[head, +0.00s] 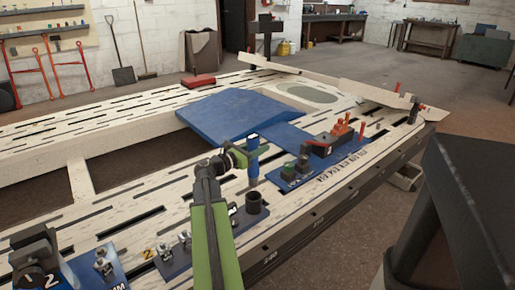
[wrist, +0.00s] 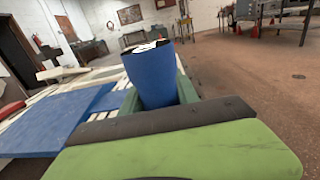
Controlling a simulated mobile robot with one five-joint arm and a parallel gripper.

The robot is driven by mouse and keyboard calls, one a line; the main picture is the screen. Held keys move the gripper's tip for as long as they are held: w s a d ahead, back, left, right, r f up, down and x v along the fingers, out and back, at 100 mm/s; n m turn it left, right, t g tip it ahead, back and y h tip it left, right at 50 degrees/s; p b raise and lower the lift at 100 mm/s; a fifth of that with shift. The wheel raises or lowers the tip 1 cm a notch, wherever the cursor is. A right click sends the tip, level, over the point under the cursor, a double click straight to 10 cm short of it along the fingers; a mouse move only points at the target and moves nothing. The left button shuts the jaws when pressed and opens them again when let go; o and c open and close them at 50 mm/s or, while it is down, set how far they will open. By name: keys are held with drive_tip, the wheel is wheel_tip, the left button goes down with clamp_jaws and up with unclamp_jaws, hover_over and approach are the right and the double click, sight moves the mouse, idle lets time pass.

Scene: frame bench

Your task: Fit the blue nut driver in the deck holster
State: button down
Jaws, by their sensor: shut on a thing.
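The blue nut driver (head: 253,172) stands roughly upright in my gripper (head: 243,157) in the head view. It also shows in the wrist view (wrist: 158,78), as a blue cylinder with a black and white top, between the green fingers of my gripper (wrist: 160,98). My gripper is shut on it. A dark, open-topped tube (head: 254,203), which looks like the deck holster, stands on a blue plate on the bench. The driver's lower end shows just above the tube in the picture; I cannot tell the gap in depth. My green arm hides part of the plate.
The slotted pale bench deck (head: 125,215) has a large opening at left. Metal fittings (head: 184,238) stand left of my arm. Dark blocks (head: 296,171) and a red clamp (head: 340,130) stand to the right. A blue ramp (head: 235,112) lies behind. A black stand (head: 465,190) is at right.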

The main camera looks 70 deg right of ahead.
drive_tip(key=shift+f+b, duration=2.3)
drive_tip(key=shift+f, duration=0.25)
wheel_tip(320, 180, down, 9)
drive_tip(key=b, duration=0.9)
idle(2.1)
drive_tip(key=c, duration=0.8)
unclamp_jaws()
drive_tip(key=shift+c, duration=0.2)
drive_tip(key=shift+a, duration=0.1)
drive_tip(key=v, duration=1.7)
drive_tip(key=shift+a, duration=0.2)
